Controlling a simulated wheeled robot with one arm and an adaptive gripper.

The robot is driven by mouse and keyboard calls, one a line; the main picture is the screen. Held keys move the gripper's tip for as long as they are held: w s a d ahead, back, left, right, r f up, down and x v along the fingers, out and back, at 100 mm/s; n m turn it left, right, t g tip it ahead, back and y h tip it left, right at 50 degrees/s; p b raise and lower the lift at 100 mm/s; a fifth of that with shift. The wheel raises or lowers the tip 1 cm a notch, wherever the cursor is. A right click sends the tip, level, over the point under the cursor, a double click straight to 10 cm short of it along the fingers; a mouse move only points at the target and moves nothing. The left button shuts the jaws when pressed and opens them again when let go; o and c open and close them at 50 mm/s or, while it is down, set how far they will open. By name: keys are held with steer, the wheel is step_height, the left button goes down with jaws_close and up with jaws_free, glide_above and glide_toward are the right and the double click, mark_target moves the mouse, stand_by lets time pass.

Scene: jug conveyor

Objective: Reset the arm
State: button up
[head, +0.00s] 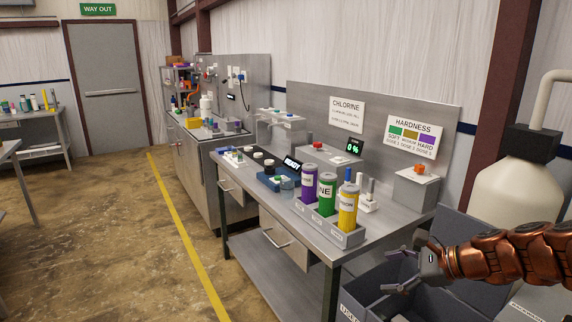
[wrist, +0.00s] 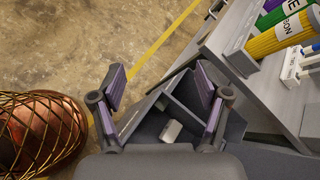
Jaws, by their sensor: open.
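My gripper (head: 398,268) is open at the lower right of the head view, at the end of my copper-coloured arm. It is in the air over a dark grey bin (head: 358,302), to the right of the steel workbench. In the wrist view the two fingers of my gripper (wrist: 160,100) are spread apart with nothing between their pads. Below them is the divided dark bin (wrist: 183,112), with a small pale object (wrist: 171,131) lying in it. No part of the gripper visibly touches the bench.
The steel workbench (head: 262,212) carries a grey tray (head: 345,240) with purple (head: 309,183), green (head: 327,194) and yellow (head: 348,208) cylinders. A large cream tank (head: 515,190) stands at the right. Floor left of the yellow line (head: 188,240) is open.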

steer(key=s+a+f+n+g+h, duration=0.25)
steer(key=s+a+n+g, duration=0.35)
steer(key=s+a+n, duration=0.75)
steer(key=s+d+f+n+g+h, duration=0.1)
steer(key=s+d+n+h, duration=0.2)
steer(key=s, duration=0.6)
steer(key=s+d+f+n+g+h, duration=0.1)
steer(key=s+d+f+n+h, duration=0.1)
steer(key=s, duration=0.8)
steer(key=shift+s+d+n+h, duration=0.25)
steer(key=shift+d+n+h, duration=0.55)
steer(key=shift+d, duration=0.35)
